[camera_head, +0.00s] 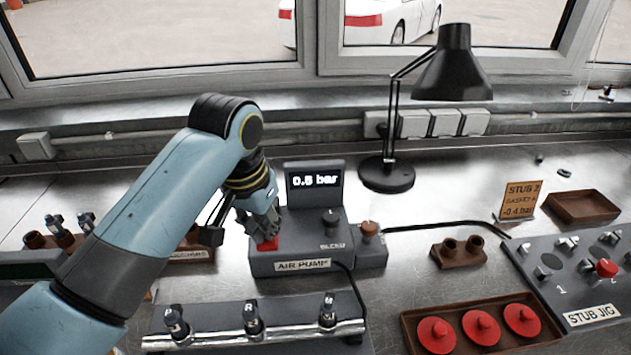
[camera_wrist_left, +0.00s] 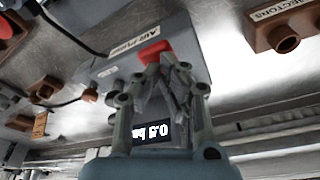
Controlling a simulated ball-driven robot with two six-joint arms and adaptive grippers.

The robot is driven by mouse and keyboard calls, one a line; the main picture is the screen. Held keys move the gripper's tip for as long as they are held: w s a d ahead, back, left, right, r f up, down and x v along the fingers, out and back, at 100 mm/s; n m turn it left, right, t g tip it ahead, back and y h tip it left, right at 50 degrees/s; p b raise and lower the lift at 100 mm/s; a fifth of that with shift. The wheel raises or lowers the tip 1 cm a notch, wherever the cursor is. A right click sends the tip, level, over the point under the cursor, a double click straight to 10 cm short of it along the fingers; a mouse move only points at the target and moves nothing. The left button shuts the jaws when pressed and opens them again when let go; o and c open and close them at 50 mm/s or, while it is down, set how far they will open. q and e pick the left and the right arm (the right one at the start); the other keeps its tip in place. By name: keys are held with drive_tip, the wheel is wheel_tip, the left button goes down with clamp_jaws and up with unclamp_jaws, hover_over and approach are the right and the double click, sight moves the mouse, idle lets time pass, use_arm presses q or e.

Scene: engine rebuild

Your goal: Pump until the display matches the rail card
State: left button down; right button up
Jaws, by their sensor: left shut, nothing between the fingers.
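The grey air pump (camera_head: 300,262) stands mid-bench, labelled AIR PUMP. Its dark display (camera_head: 315,182) appears to read 0.5 bar, though the last digit is blurry. My left gripper (camera_head: 266,238) is shut and points down at the red button (camera_head: 268,245) on the pump's left. In the left wrist view the fingertips (camera_wrist_left: 165,65) overlap the red button (camera_wrist_left: 155,51); I cannot tell whether they press it. A bleed knob (camera_head: 330,217) is on the pump's right. An orange card (camera_head: 519,198) reads STUB 2 with a line like 0.4 bar. My right gripper is out of view.
A metal rail (camera_head: 255,335) with several injector-like parts lies in front. A brown tray (camera_head: 407,318) holds red caps. The stub jig (camera_head: 590,290) is at right, with a small brown tray (camera_head: 582,207) behind. A black lamp (camera_head: 386,175) stands behind the pump.

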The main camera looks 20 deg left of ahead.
use_arm(q)
drive_tip(key=shift+f+b, duration=0.45)
drive_tip(key=shift+f, duration=1.1)
wheel_tip(320, 180, up, 3)
drive_tip(key=shift+f+p, duration=0.15)
drive_tip(key=shift+p, duration=1.1)
drive_tip(key=shift+r, duration=1)
